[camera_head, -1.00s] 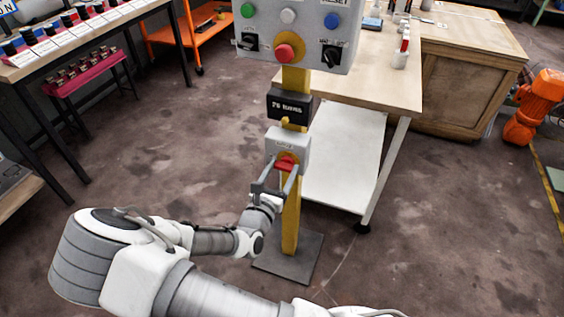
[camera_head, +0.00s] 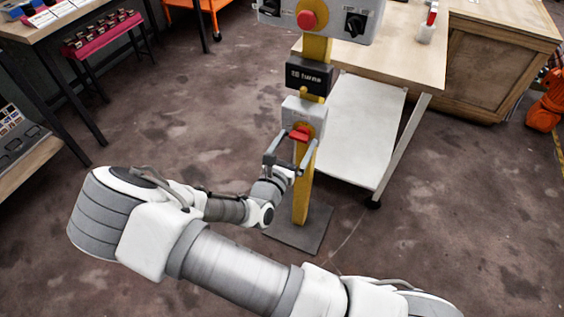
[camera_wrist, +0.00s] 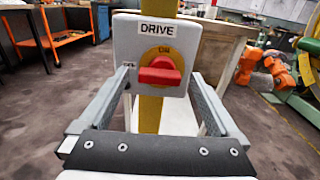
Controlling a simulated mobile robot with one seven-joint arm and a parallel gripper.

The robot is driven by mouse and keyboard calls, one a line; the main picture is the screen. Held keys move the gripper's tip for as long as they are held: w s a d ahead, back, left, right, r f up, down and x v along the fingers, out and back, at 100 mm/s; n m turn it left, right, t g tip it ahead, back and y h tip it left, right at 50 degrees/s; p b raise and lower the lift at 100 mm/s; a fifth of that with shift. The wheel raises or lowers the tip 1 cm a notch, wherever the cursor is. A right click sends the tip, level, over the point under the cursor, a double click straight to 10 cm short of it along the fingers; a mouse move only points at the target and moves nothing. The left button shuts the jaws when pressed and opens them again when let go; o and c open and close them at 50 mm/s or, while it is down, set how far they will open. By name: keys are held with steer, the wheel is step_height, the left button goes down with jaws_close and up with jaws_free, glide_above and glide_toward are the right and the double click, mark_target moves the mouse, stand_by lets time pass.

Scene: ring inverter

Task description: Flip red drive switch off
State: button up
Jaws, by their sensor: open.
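The red drive switch (camera_head: 299,134) is a red handle on a yellow disc, mounted on a light grey box (camera_head: 291,104) on a yellow post. In the wrist view the red switch (camera_wrist: 160,72) lies roughly horizontal under the word ON, and a DRIVE label (camera_wrist: 160,30) is above it. My gripper (camera_head: 299,139) is in front of the box. In the wrist view my gripper (camera_wrist: 161,73) is open, with one finger on each side of the switch and visible space between each finger and the handle. Whether the fingertips touch the box cannot be told.
A black turns display (camera_head: 309,77) and a panel with a red button (camera_head: 307,19) and black knobs sit higher on the post. A wooden table (camera_head: 405,62) with a white lower shelf (camera_head: 357,130) stands behind.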

steer(key=p+v, duration=0.2)
steer(key=v, duration=1.4)
steer(key=shift+s, duration=0.2)
steer(key=s+d+r+m+g, duration=0.2)
steer(key=d+r+m+g, duration=0.65)
steer(key=m, duration=0.35)
steer(key=s+d+r+m+g, duration=0.2)
steer(key=d+r+m+g, duration=0.6)
steer(key=m, duration=0.3)
steer(key=s+d+r+m+t+y+p, duration=0.1)
steer(key=r+m+y+p, duration=0.1)
steer(key=r+p, duration=0.3)
steer(key=s+d+r+m+t+y+p, duration=0.1)
steer(key=r+m+p, duration=0.3)
steer(key=r, duration=0.8)
steer(key=s+d+r+m+t+y+p, duration=0.1)
steer(key=s+r+m+t+y+p, duration=0.1)
steer(key=r+p, duration=0.3)
step_height(320, 180, up, 5)
steer(key=shift+s+d+f+m+t+y+p, duration=0.3)
steer(key=shift+d+m+t+y+p, duration=0.1)
steer(key=shift+m+t+y, duration=0.2)
